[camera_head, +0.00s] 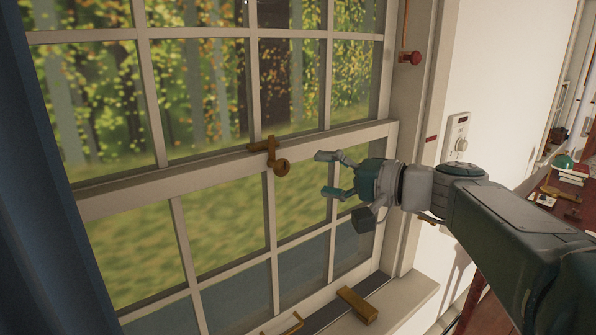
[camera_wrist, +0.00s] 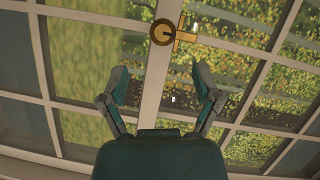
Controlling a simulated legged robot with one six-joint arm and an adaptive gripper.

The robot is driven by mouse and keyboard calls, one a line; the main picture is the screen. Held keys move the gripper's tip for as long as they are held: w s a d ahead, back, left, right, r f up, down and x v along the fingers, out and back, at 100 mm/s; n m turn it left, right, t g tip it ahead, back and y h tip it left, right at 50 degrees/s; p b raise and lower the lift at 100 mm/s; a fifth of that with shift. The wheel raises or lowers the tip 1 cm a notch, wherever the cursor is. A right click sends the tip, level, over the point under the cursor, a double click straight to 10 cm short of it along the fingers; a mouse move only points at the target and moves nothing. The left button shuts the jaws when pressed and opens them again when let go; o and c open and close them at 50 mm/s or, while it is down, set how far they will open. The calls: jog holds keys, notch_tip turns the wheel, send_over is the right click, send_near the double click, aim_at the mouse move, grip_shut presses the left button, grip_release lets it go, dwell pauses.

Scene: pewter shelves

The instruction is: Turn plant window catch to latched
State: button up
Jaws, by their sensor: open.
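The brass window catch (camera_head: 272,154) sits on the meeting rail of the white window, with a round knob at the end of a short arm that hangs down and a little right. In the wrist view the catch (camera_wrist: 170,33) shows at the top, beyond my fingertips. My gripper (camera_head: 322,173) is open and empty, just right of the catch and apart from it, its fingers pointing left toward it. In the wrist view both fingers of my gripper (camera_wrist: 161,82) are spread wide with nothing between them.
A brass piece (camera_head: 357,305) lies on the sill below, with a brass handle (camera_head: 283,326) to its left. A red knob (camera_head: 410,58) hangs on the right frame. A wall plate (camera_head: 457,138) is behind my arm. A blue curtain (camera_head: 38,200) covers the left edge.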

jog(key=v, duration=0.3)
jog(key=shift+s+d, duration=0.15)
jog(key=shift+d, duration=0.1)
jog(key=s+f+n+g+h, duration=0.2)
jog(key=s+f+g+h, duration=0.2)
jog(key=s+f+h, duration=0.85)
jog(key=s+d+f+n+h, duration=0.1)
jog(key=s+d+f, duration=0.3)
jog(key=f, duration=0.5)
jog(key=s+n, duration=0.1)
jog(key=s, duration=0.1)
jog(key=shift+s+d+f, duration=0.2)
jog(key=shift+s+f, duration=0.05)
jog(key=shift+f, duration=0.15)
jog(key=shift+h, duration=0.25)
jog(key=c, duration=0.3)
jog(key=shift+a, duration=0.15)
jog(key=shift+c, duration=0.2)
